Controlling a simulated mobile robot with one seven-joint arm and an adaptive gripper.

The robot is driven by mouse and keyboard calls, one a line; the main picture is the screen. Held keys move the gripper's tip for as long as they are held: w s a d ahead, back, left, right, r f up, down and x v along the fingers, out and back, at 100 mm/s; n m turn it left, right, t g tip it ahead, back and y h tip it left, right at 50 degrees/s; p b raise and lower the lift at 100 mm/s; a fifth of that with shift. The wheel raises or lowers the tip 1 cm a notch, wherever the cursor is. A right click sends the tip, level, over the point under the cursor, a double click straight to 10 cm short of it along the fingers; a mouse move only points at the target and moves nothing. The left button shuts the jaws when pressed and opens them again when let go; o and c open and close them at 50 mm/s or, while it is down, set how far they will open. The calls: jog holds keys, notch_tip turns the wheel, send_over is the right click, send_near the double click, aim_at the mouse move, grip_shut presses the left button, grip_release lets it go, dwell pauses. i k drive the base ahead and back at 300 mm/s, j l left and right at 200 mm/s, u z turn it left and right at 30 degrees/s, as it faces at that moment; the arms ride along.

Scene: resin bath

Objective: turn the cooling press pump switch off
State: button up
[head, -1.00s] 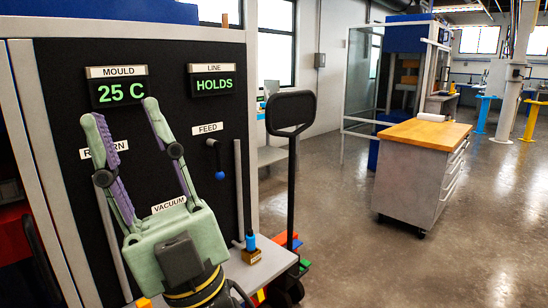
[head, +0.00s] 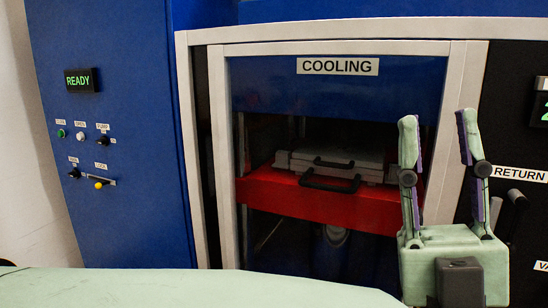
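The cooling press, labelled COOLING (head: 338,66), stands in the middle of the head view. Its blue control panel (head: 130,200) is at the left, with a display (head: 80,80) reading READY. Below are a green button (head: 61,133), a white button (head: 80,135) and a dark switch (head: 103,139) under a small label that appears to read PUMP. The switch's on or off position is too small to tell. My gripper (head: 437,117) is at the right, fingers pointing up, open and empty. It is well apart from the control panel.
Below the buttons are a dark knob (head: 74,173) and a yellow-tipped lever (head: 98,184). A grey mould with black handles (head: 330,182) rests on the red platen (head: 280,200). A pale frame post (head: 222,150) stands between panel and opening. A RETURN lever (head: 517,200) is at the right.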

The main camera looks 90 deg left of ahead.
aim_at(104, 140)
jog(key=u, duration=3.45)
jog(key=i+j+z, duration=0.1)
jog(key=i, duration=1.25)
